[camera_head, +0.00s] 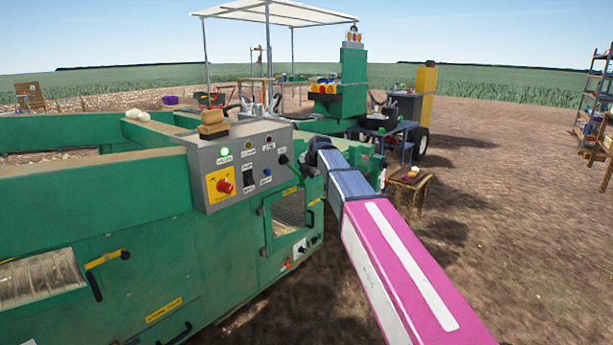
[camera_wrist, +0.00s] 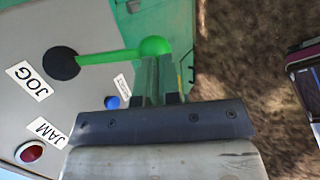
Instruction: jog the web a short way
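The jog control in the wrist view is a black round hub (camera_wrist: 61,63) beside a "JOG" label (camera_wrist: 30,81), with a bright green lever (camera_wrist: 105,57) ending in a green ball (camera_wrist: 153,46). My gripper (camera_wrist: 158,62) has its two fingers close together, their tips right at the ball. I cannot tell whether they touch it. In the head view the grey control panel (camera_head: 238,190) sits on the green machine, and my pink arm reaches to its right end. The fingertips are hidden there behind my wrist.
A red button on a yellow plate (camera_head: 221,186) and a lit green lamp (camera_head: 224,149) are on the panel. A red lamp (camera_wrist: 32,152) by a "JAM" label and a blue button (camera_wrist: 112,102) are close to my gripper. Open dirt ground (camera_head: 500,230) lies to the right.

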